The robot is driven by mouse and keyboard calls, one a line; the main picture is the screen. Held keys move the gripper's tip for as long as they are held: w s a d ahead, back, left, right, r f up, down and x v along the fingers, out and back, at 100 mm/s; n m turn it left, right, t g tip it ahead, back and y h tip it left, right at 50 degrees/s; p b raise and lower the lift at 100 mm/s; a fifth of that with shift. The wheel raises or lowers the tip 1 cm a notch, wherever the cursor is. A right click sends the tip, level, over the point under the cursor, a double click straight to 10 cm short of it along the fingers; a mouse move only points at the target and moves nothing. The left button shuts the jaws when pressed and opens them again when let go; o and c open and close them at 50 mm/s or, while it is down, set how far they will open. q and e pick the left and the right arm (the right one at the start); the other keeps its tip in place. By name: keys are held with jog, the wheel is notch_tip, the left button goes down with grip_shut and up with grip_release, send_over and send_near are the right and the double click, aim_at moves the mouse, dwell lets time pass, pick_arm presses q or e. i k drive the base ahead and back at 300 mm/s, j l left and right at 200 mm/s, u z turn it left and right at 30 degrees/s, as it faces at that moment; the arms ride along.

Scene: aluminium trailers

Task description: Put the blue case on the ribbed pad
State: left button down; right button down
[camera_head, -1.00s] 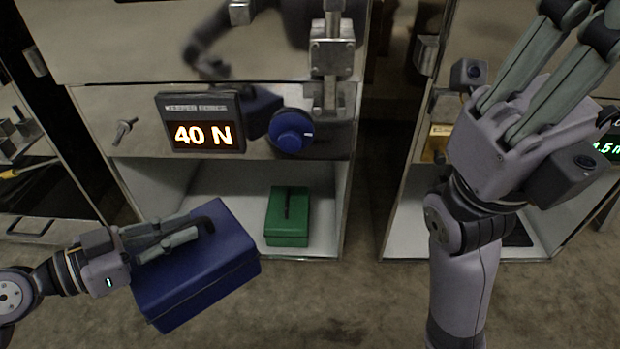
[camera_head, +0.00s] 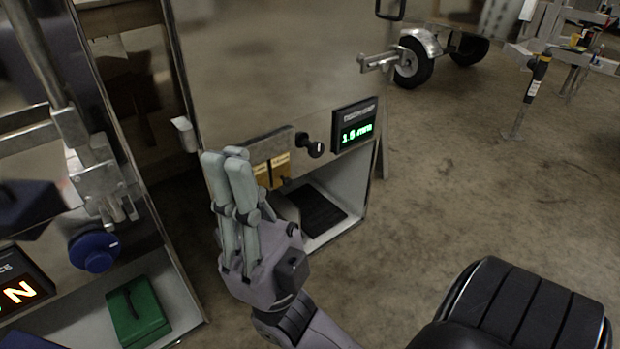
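The ribbed pad (camera_head: 318,212) is black and lies flat on the white floor of the low bay in the right-hand metal cabinet. Of the blue case (camera_head: 22,341), only a dark blue piece shows at the bottom left corner; the rest is cut off by the picture edge. My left gripper is out of view, so its hold on the case does not show. My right gripper (camera_head: 230,165) is empty, its grey fingers straight and pointing up, in front of the right cabinet and left of the pad. It covers part of the cabinet's left side.
A green case (camera_head: 138,312) sits in the left cabinet's bay below a blue knob (camera_head: 93,251). A display (camera_head: 354,127) reading 1.5 mm and a black knob (camera_head: 313,147) sit above the pad's bay. The floor (camera_head: 480,190) to the right is open.

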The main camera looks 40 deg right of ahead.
aim_at(315, 211)
jog(key=l+z, duration=0.15)
jog(key=z, duration=0.35)
jog(key=l+z, duration=0.15)
jog(key=l, duration=0.2)
jog(key=i+l+z, duration=0.15)
jog(key=l, duration=0.2)
jog(key=i+l+z, duration=0.2)
jog(key=l, duration=0.15)
jog(key=l+z, duration=0.15)
jog(key=l, duration=0.2)
jog(key=i+l, duration=0.15)
jog(key=l, duration=0.25)
jog(key=i+l, duration=0.2)
jog(key=l, duration=0.2)
jog(key=i+l, duration=0.15)
jog(key=l, duration=0.25)
